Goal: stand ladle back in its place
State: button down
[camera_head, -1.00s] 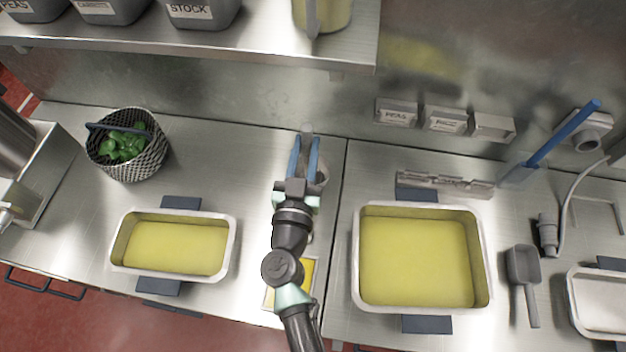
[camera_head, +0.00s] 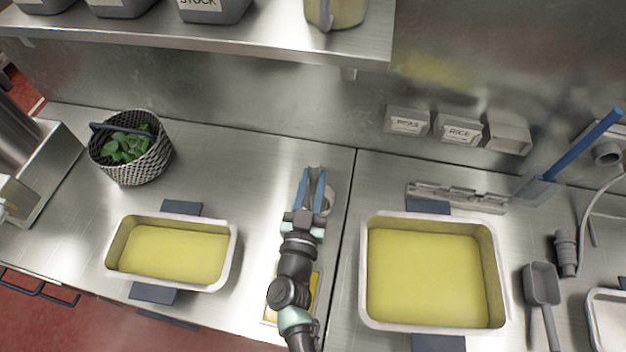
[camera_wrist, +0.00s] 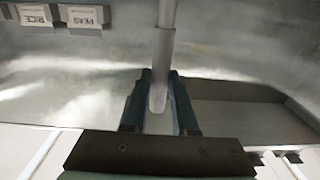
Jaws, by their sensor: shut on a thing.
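My gripper (camera_head: 315,178), with blue fingers, is shut on the ladle, above the counter between the two yellow-filled pans. In the wrist view, the ladle's grey handle (camera_wrist: 162,60) runs between the fingers (camera_wrist: 158,98), its rounded end near the fingertips. In the head view, the handle's end (camera_head: 315,170) shows as a small grey tip between the fingers. A round grey rim (camera_head: 328,198) just right of the fingers looks like the ladle's bowl, mostly hidden by the gripper. I cannot tell which spot is the ladle's place.
A smaller pan (camera_head: 232,240) lies left, a larger pan (camera_head: 500,270) right. A yellow-filled container (camera_head: 314,290) is partly under my arm. A basket of greens (camera_head: 130,160) stands at the left back. A grey rack (camera_head: 458,198) and wall bins (camera_head: 407,122) are right. A shelf (camera_head: 220,38) overhangs the back.

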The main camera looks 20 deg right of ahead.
jog(key=c, duration=0.7)
grip_release()
jog(key=shift+f, duration=0.1)
jog(key=shift+r, duration=0.25)
jog(key=b+v, duration=0.1)
jog(key=v, duration=1.1)
jog(key=shift+a, duration=0.1)
